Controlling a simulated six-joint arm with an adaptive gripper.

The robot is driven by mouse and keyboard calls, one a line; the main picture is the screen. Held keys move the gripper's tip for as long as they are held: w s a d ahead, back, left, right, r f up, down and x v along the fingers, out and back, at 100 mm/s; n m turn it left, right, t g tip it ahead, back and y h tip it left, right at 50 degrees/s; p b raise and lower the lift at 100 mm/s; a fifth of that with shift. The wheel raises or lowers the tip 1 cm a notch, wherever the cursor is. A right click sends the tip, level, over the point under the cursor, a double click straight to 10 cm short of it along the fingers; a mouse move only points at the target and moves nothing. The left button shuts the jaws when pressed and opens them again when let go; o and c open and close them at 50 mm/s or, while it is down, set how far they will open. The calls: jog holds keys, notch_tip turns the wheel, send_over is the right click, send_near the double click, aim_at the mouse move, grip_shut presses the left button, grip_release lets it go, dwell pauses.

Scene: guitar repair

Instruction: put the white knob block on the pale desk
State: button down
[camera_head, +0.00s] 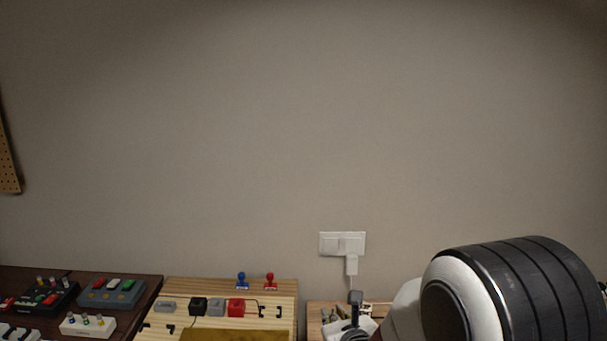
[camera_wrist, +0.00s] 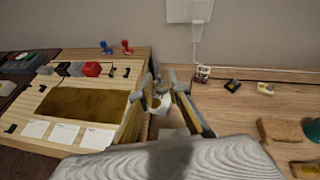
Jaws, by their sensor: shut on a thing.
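My gripper (camera_wrist: 160,86) shows in the wrist view, its two fingers reaching over the gap between a pale wooden board and the pale desk (camera_wrist: 245,108). It is shut on a small white block (camera_wrist: 161,104) with a yellowish-brown spot. The fingers hide part of it, and I cannot make out its knobs clearly. In the head view, a white block with coloured knobs (camera_head: 87,325) sits on the dark desk at the lower left, away from my gripper. My arm hides much of the pale desk in that view.
The pale board (camera_wrist: 60,138) carries small blocks, blue and red pegs and a brown recess. On the pale desk are small parts (camera_wrist: 232,86), a brown block (camera_wrist: 282,131) and a green object at the right edge. A wall socket with a cable (camera_head: 342,244) is behind. Bare desk shows between.

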jog(key=d+r+m+h, duration=0.1)
jog(key=d+r+h, duration=0.1)
jog(key=d, duration=0.8)
jog(key=shift+s+m+t, duration=0.15)
jog(key=shift+m+t, duration=0.15)
jog(key=shift+m, duration=0.1)
jog(key=shift+r, duration=0.1)
